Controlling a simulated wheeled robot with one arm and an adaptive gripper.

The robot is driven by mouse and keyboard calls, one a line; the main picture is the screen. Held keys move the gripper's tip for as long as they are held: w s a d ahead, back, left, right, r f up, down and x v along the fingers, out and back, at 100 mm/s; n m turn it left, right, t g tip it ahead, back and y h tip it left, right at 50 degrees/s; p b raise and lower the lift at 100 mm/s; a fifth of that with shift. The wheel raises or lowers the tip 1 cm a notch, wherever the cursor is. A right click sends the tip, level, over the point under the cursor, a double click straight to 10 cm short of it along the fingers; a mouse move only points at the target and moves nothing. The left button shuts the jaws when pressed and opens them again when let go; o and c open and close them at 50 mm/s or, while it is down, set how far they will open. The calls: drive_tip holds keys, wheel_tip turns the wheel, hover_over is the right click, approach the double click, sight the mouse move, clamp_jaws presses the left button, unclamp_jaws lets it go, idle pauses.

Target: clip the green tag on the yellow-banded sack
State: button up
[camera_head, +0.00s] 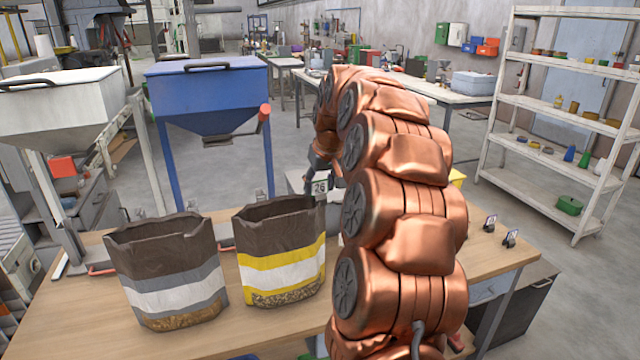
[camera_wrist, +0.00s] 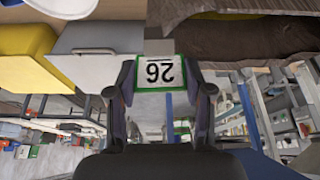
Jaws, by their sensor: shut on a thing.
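The yellow-banded sack (camera_head: 282,270) stands upright and open-topped on the wooden table, with yellow and white bands around it. My gripper (camera_wrist: 163,80) is shut on the green tag (camera_wrist: 159,75), a white card with a green border and the number 26, upside down in the wrist view. In the head view the tag (camera_head: 319,187) is just above the right part of the sack's rim. The sack's brown upper part (camera_wrist: 240,30) fills the wrist view's upper right, close to the tag. I cannot tell whether the tag touches the rim.
A grey-banded sack (camera_head: 168,275) stands to the left on the table (camera_head: 90,325). Two small tags (camera_head: 490,222) (camera_head: 510,238) stand at the table's right end. A blue hopper (camera_head: 207,95) and a white hopper (camera_head: 60,100) stand behind. My arm hides part of the table.

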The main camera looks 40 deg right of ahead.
drive_tip(key=shift+s+f, duration=0.1)
drive_tip(key=shift+f, duration=0.35)
drive_tip(key=o, duration=1.5)
drive_tip(key=shift+r, duration=0.15)
drive_tip(key=shift+r, duration=0.1)
drive_tip(key=v, duration=1.2)
drive_tip(key=shift+a, duration=0.1)
